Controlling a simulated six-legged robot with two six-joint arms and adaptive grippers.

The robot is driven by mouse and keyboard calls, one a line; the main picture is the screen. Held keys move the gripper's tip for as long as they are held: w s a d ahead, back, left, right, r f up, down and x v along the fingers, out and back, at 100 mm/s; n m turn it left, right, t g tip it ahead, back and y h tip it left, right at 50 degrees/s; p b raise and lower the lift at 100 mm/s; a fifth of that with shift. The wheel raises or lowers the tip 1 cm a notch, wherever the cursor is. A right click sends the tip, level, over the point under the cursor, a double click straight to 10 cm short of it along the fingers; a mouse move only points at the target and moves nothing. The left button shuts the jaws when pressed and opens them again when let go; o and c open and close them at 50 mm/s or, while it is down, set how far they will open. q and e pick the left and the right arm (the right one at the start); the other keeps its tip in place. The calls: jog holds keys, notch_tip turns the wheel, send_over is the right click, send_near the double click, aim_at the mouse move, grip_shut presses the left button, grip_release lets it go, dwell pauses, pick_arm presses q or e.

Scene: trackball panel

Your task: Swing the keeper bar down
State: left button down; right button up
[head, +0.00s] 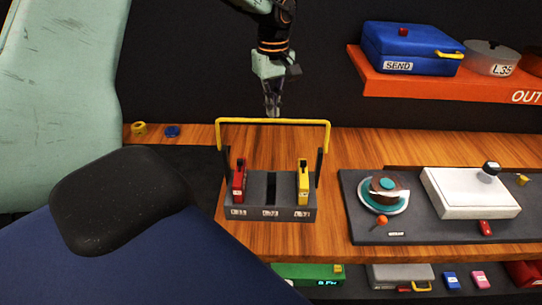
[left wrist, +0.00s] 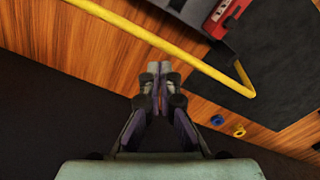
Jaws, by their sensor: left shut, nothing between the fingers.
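The yellow keeper bar (head: 272,121) stands raised on two dark posts above a grey slotted block (head: 270,212). The block holds a red piece (head: 238,180) in its left slot and a yellow piece (head: 303,182) in its right slot; the middle slot looks empty. My left gripper (head: 272,112) is shut and empty, pointing down just behind the bar's middle. In the left wrist view, the closed fingertips (left wrist: 160,68) are close to the yellow bar (left wrist: 165,45); I cannot tell whether they touch. My right gripper is not in view.
A grey panel with a trackball (head: 384,190), an orange joystick (head: 382,220) and a white pad (head: 470,192) lies to the right. An orange shelf (head: 440,88) holds a blue case (head: 412,48). Yellow (head: 139,128) and blue (head: 172,131) rings lie at the left.

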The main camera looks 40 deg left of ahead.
aim_at(273, 121)
pick_arm(q)
jog(key=shift+w+a+f+b, duration=0.15)
jog(key=shift+f+b, duration=0.35)
jog(key=shift+f, duration=1.45)
jog(key=shift+s+d+r, duration=0.1)
jog(key=shift+s+d, duration=0.2)
jog(key=shift+s, duration=0.1)
jog(key=shift+s+d, duration=0.1)
jog(key=shift+d, duration=0.05)
